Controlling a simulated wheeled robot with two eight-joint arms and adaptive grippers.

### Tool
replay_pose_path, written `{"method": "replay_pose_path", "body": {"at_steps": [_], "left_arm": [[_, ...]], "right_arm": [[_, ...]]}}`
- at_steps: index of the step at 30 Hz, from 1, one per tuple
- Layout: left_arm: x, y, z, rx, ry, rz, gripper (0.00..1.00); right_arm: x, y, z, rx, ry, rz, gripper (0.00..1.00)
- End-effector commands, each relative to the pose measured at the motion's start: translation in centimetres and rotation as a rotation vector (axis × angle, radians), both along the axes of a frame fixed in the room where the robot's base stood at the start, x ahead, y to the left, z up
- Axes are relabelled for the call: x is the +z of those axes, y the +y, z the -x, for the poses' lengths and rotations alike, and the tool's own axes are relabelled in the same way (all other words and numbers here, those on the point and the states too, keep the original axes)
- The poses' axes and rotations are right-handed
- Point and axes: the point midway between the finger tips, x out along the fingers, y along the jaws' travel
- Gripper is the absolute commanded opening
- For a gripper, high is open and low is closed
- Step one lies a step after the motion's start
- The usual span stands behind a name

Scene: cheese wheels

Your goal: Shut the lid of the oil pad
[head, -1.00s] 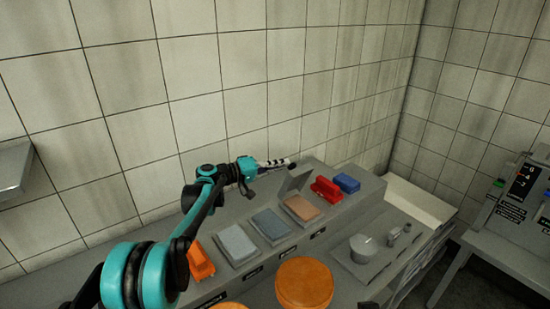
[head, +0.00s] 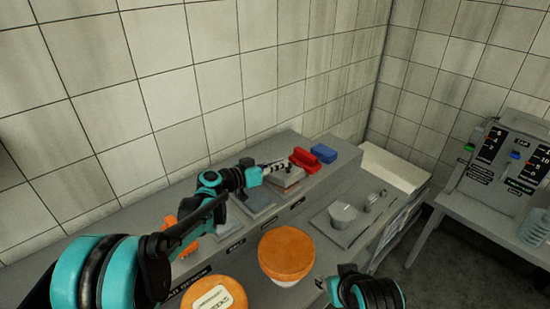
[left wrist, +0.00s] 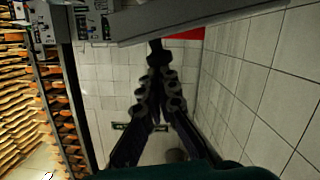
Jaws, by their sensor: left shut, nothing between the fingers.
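My left gripper (head: 284,165) is shut and empty, its fingers reaching over the brown pad (head: 287,184) on the grey ledge. I take this brown pad for the oil pad. Its grey lid is hidden or blends in behind the gripper, so I cannot tell its angle or whether the fingers touch it. In the left wrist view the two dark fingers (left wrist: 155,48) meet at their tips. Part of my right arm shows at the bottom of the head view, with its gripper (head: 328,284) small and dark; its fingers are not clear.
A red block (head: 305,160) and a blue block (head: 323,153) stand just right of the pad. A grey pad (head: 258,203) and an orange item (head: 181,238) lie to the left. An orange cheese wheel (head: 287,253) stands in front. The tiled wall is close behind.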

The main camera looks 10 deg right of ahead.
Motion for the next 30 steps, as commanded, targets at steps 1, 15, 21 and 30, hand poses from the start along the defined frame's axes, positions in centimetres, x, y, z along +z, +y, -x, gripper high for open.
{"method": "replay_pose_path", "body": {"at_steps": [1, 15, 21, 30], "left_arm": [[-0.4, -0.2, 0.2, -0.001, -0.020, -0.014, 0.00], [-1.7, -0.7, 0.9, -0.001, -0.016, -0.011, 0.00], [-1.8, -0.7, 1.0, -0.001, -0.016, -0.011, 0.00], [-1.7, -0.5, 1.1, 0.001, -0.015, -0.010, 0.00]], "right_arm": [[-0.2, 0.0, 0.0, 0.000, 0.000, 0.000, 0.40], [-0.7, 0.0, 0.0, 0.000, 0.000, 0.000, 0.40], [-0.7, 0.0, 0.0, 0.000, 0.000, 0.000, 0.40], [-0.7, 0.0, 0.0, 0.000, 0.000, 0.000, 0.40]]}}
